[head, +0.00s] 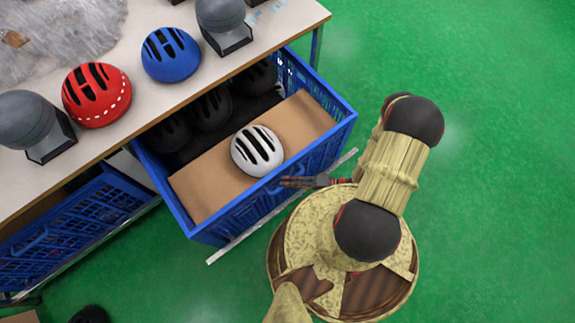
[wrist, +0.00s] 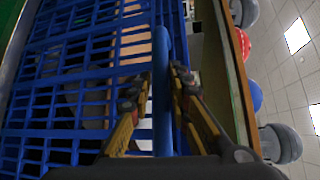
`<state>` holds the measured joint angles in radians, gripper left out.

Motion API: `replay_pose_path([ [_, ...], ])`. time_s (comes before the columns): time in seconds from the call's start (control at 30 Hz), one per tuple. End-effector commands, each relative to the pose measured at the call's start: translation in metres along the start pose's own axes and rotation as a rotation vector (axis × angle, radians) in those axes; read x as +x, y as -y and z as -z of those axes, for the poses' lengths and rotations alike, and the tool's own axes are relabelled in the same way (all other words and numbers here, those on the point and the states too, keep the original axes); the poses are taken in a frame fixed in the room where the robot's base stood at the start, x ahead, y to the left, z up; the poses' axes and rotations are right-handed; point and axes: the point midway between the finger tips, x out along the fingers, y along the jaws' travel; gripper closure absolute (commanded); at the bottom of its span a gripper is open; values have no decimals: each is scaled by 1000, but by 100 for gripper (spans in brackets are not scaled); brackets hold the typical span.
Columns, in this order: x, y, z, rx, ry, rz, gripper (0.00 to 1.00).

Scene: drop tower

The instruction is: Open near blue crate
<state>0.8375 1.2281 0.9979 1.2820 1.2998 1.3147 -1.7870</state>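The near blue crate (head: 232,212) is drawn out from under the table on a rail and stands well clear of the table edge. A white helmet (head: 257,151) sits on brown cardboard inside it, with several dark helmets behind. My gripper (head: 288,182) is at the crate's front wall. In the wrist view, the fingers of my gripper (wrist: 161,88) lie on both sides of the blue handle bar (wrist: 161,45) and appear closed on it. The crate's lattice wall (wrist: 60,85) fills the left of that view.
The table (head: 180,105) above carries a red helmet (head: 96,95), a blue helmet (head: 171,54), grey head forms (head: 222,22) and plastic wrap (head: 60,35). Another blue crate (head: 75,228) is under the table at the left. Green floor (head: 480,150) at the right is clear.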

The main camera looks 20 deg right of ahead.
Motion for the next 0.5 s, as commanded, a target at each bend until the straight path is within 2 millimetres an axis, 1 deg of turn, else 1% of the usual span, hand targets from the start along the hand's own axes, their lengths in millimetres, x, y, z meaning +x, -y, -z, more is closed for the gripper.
replay_pose_path([
  [0.03, 0, 0, 0, 1, 0, 1, 77],
  [0.2, 0, 1, 0, 2, 0, 2, 67],
  [0.5, 0, 1, -1, 2, 0, 3, 67],
])
